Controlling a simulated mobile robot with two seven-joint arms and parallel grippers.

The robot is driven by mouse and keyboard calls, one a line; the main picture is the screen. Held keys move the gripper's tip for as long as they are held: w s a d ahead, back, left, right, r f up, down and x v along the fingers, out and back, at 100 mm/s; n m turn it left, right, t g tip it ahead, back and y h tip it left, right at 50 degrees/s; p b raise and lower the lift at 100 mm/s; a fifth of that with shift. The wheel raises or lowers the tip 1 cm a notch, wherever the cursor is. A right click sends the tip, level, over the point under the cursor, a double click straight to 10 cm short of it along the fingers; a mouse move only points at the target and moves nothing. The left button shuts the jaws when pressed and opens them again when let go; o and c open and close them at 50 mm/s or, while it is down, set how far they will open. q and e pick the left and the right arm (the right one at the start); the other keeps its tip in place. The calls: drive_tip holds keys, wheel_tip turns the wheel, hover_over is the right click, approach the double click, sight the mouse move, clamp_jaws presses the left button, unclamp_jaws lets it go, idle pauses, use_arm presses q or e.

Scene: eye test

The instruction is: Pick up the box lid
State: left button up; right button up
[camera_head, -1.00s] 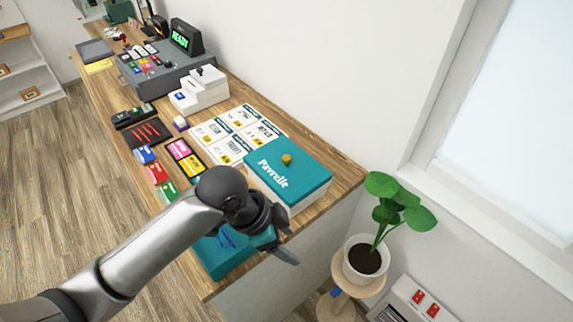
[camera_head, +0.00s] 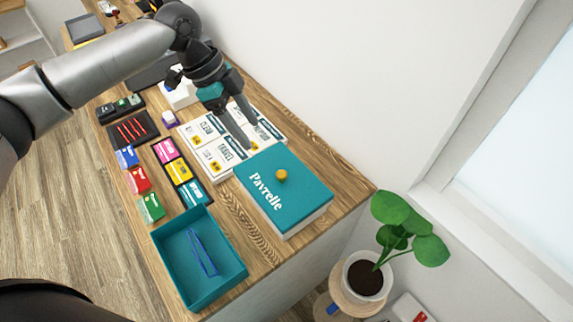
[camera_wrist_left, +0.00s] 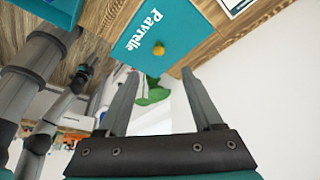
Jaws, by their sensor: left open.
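The box lid (camera_head: 296,190) is teal, with white "Pavrelle" lettering and a gold knob (camera_head: 282,175). It sits flat on a white box (camera_head: 308,224) on the wooden counter. The lid also shows at the top of the left wrist view (camera_wrist_left: 165,22), partly cut off, with its knob (camera_wrist_left: 158,48). My left gripper (camera_head: 249,133) is open and empty over the white printed sheets, just behind the lid and apart from the knob. Its two spread fingers (camera_wrist_left: 160,73) show in the left wrist view with nothing between them. My right gripper cannot be made out.
An open teal tray (camera_head: 239,275) holding a blue item (camera_head: 203,252) stands at the counter's front end. Coloured packs (camera_head: 139,180) and a dark board (camera_head: 133,131) lie left of the printed sheets (camera_head: 203,132). A potted plant (camera_head: 365,275) stands beyond the counter's right end.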

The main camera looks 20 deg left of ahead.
use_arm(q)
approach(281, 174)
drive_tip(key=shift+a+x, duration=0.25)
drive_tip(key=shift+x, duration=0.9)
drive_tip(key=shift+d+f, duration=0.2)
drive_tip(key=shift+f, duration=0.5)
drive_tip(key=shift+d+f, duration=0.15)
drive_tip(key=shift+f, duration=0.05)
drive_tip(key=p+x, duration=0.1)
drive_tip(key=x, duration=0.3)
drive_tip(key=shift+w+d+f, duration=0.1)
drive_tip(key=shift+d, duration=0.2)
drive_tip(key=shift+f, duration=0.15)
clamp_jaws()
use_arm(e)
drive_tip(key=shift+g, duration=0.4)
drive_tip(key=s, duration=0.5)
drive_tip(key=shift+r, duration=0.4)
